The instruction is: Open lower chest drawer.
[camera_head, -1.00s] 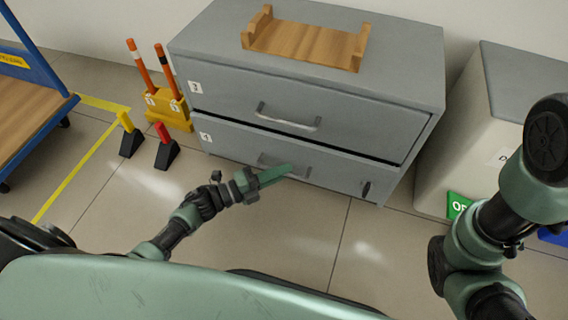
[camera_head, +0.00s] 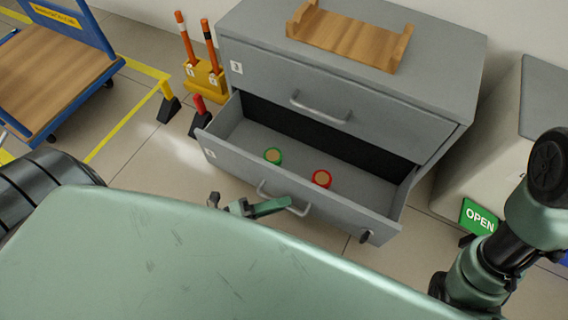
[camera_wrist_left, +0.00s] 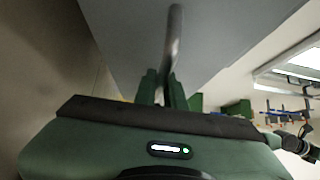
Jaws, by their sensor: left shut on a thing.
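The grey chest has an upper drawer (camera_head: 330,105), which is closed, and a lower drawer (camera_head: 325,218), which stands well out of the chest with its inside showing. The lower drawer's bar handle (camera_head: 296,208) is on its front, and a dark knob or lock (camera_head: 366,237) is near its right end. My left gripper (camera_head: 258,208) is at this handle. In the left wrist view its fingers (camera_wrist_left: 165,90) are shut around the handle bar (camera_wrist_left: 174,40). My right arm shows at the right edge, but I cannot see its gripper.
In the lower drawer lie a green-rimmed round piece (camera_head: 273,156) and a red-rimmed one (camera_head: 321,178). A wooden cradle (camera_head: 345,38) sits on the chest. Orange posts in a yellow stand (camera_head: 205,78) are at left, with a blue cart (camera_head: 50,75) beyond. A pale cabinet (camera_head: 505,150) is at right.

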